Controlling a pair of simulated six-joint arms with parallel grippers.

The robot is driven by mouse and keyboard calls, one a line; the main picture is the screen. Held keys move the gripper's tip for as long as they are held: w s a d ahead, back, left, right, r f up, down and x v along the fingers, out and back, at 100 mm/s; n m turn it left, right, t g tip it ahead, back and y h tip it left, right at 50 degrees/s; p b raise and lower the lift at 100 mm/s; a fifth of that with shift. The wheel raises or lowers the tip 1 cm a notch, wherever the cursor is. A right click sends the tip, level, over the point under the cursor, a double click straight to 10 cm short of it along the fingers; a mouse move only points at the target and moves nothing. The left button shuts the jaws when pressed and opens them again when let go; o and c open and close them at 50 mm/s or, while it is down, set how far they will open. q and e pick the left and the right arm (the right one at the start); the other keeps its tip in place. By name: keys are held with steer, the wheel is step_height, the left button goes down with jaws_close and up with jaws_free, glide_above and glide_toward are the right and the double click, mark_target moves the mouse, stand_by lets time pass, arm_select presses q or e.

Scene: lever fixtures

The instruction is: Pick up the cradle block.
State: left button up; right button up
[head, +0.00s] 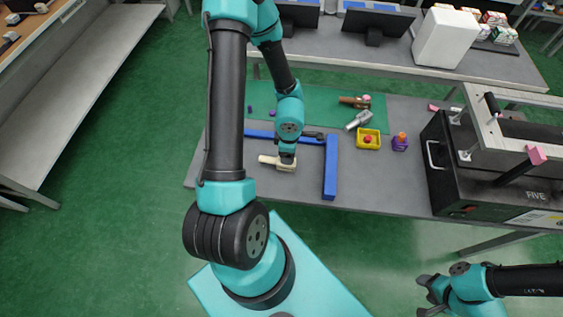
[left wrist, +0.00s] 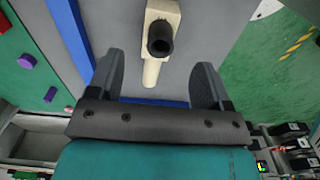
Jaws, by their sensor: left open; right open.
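A cream block with a narrow handle-like end (head: 268,160), which looks like the cradle block, lies on the grey table. In the left wrist view the cream block (left wrist: 152,70) carries a black round post, with its narrow end between the fingers. My left gripper (head: 287,158) is right above it, pointing down and partly hiding it. In the wrist view the left gripper (left wrist: 158,78) is open, its fingers on either side of the narrow end and apart from it. My right gripper (head: 426,296) is open and empty at the lower right, away from the table.
A blue angled rail (head: 330,170) borders the block on the far and right sides. A yellow tray (head: 368,140), a purple block (head: 399,143) and grey and brown lever pieces (head: 358,120) lie beyond it. A black machine (head: 480,175) stands at the right.

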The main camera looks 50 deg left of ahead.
arm_select(q)
steer(key=shift+f, duration=0.95)
steer(key=shift+w+f, duration=0.1)
steer(key=shift+f, duration=2.55)
steer(key=shift+c, duration=0.4)
steer(key=c, duration=1)
steer(key=shift+r, duration=0.1)
steer(key=shift+r, duration=4.95)
